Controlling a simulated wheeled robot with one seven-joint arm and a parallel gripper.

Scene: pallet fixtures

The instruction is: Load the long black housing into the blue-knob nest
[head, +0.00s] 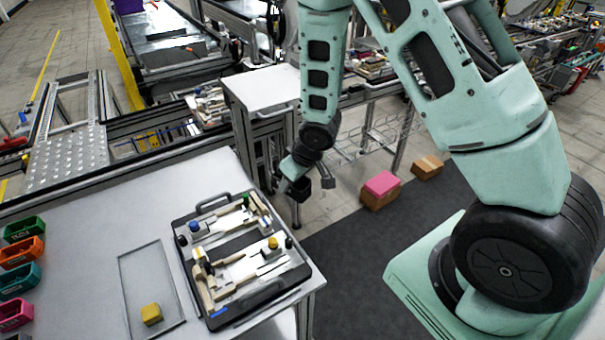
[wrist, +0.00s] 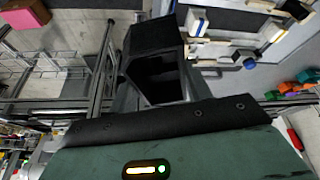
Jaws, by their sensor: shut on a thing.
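My gripper (head: 311,181) hangs in the air past the right rear edge of the table, to the right of the pallet (head: 300,279). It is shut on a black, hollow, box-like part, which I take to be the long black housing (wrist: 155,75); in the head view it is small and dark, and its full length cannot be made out. The blue knob (head: 194,226) stands at the left rear of the pallet, beside pale clamp parts of its nest. The housing is apart from the pallet. The wrist view shows part of the pallet at the upper right.
A yellow knob (head: 273,243) and a green knob (head: 246,200) are also on the pallet. A yellow block (head: 151,313) lies in a shallow tray (head: 133,270) to its left. Coloured bins (head: 20,252) line the left edge. Boxes (head: 380,190) sit on the floor to the right.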

